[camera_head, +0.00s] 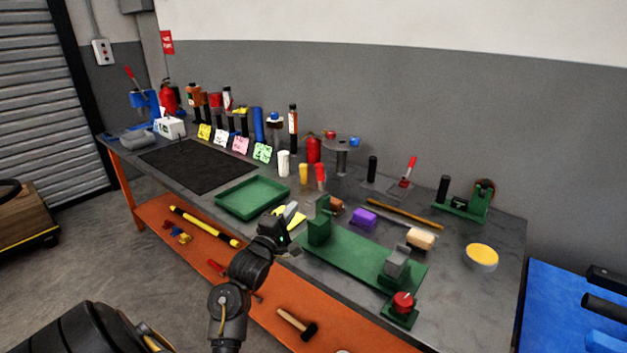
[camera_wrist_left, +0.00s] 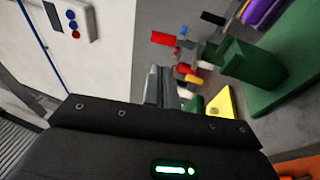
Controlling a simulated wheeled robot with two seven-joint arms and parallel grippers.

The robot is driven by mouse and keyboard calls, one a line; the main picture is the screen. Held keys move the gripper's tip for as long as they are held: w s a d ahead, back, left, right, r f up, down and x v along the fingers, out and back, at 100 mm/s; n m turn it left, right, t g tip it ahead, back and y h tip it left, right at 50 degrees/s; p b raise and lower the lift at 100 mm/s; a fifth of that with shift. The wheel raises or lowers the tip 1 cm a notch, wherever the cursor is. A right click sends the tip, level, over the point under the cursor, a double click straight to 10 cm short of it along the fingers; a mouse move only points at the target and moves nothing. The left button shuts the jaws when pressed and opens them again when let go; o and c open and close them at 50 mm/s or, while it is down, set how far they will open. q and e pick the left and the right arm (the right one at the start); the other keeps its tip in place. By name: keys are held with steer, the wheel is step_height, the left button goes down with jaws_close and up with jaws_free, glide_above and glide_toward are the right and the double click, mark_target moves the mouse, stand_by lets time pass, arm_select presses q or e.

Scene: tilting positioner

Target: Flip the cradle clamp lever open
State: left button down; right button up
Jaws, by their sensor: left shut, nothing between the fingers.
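The green positioner (camera_head: 350,262) lies along the front of the bench. It has a green upright block (camera_head: 319,229) at its left, a grey block (camera_head: 397,262) near its right end and a red knob (camera_head: 403,301) at the front right corner. I cannot make out the cradle clamp lever for sure. My left gripper (camera_head: 294,251) is shut and empty, just left of the green upright and apart from it. In the left wrist view its fingers (camera_wrist_left: 163,88) are together, with the green upright (camera_wrist_left: 252,66) to their right. My right gripper is not in view.
A green tray (camera_head: 252,198) lies left of the positioner. A purple block (camera_head: 364,218), a tan block (camera_head: 421,238) and a yellow-topped tin (camera_head: 482,256) stand behind and right of it. A red-handled clamp (camera_head: 408,172) stands farther back. A black mat (camera_head: 197,165) covers the left bench.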

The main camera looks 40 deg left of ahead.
mark_target(318, 172)
arm_select(q)
steer(key=p+x, duration=0.3)
steer(key=x, duration=1)
steer(key=shift+r, duration=0.15)
steer(key=shift+w, duration=0.45)
steer(key=shift+w+a+r+p, duration=0.1)
steer(key=shift+p, duration=0.3)
